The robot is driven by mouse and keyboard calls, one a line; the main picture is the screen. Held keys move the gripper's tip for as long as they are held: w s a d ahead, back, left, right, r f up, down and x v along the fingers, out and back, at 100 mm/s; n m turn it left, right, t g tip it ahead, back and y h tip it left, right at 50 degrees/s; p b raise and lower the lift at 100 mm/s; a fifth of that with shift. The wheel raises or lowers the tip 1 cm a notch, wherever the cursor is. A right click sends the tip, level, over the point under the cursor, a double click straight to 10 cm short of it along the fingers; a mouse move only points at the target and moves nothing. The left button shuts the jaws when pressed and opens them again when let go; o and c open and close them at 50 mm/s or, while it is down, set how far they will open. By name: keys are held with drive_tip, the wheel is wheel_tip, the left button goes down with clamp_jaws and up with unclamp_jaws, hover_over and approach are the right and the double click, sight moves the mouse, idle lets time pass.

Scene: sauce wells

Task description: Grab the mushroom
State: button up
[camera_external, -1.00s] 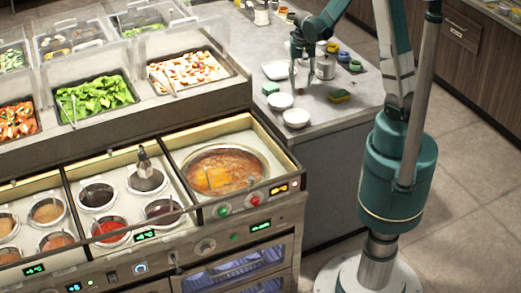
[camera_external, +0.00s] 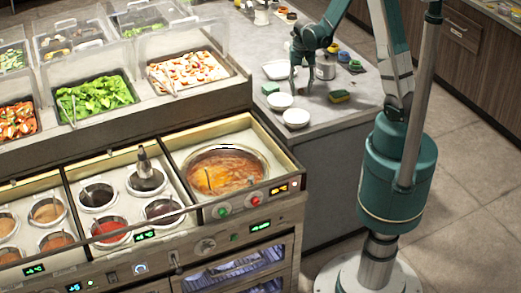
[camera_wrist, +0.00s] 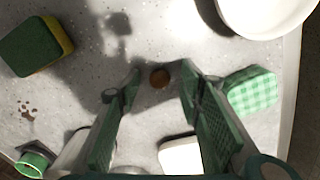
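In the external view my gripper (camera_external: 300,78) points down over the counter, behind the white bowls. I cannot tell the exact height of the fingertips.
White bowls (camera_external: 280,101) (camera_external: 296,118) stand at the counter's front. A green-yellow sponge (camera_external: 339,96) lies right, and a green checked block (camera_wrist: 252,90) is beside my right finger. A metal pot (camera_external: 325,68) and white tray (camera_external: 277,70) are close by.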

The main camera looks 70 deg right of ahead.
sight(301, 88)
drive_tip(key=shift+c, duration=0.5)
drive_tip(key=c, duration=0.7)
drive_tip(key=shift+o, duration=0.2)
drive_tip(key=shift+r, duration=0.15)
wheel_tip(301, 88, up, 10)
drive_tip(key=p, duration=0.1)
idle(0.4)
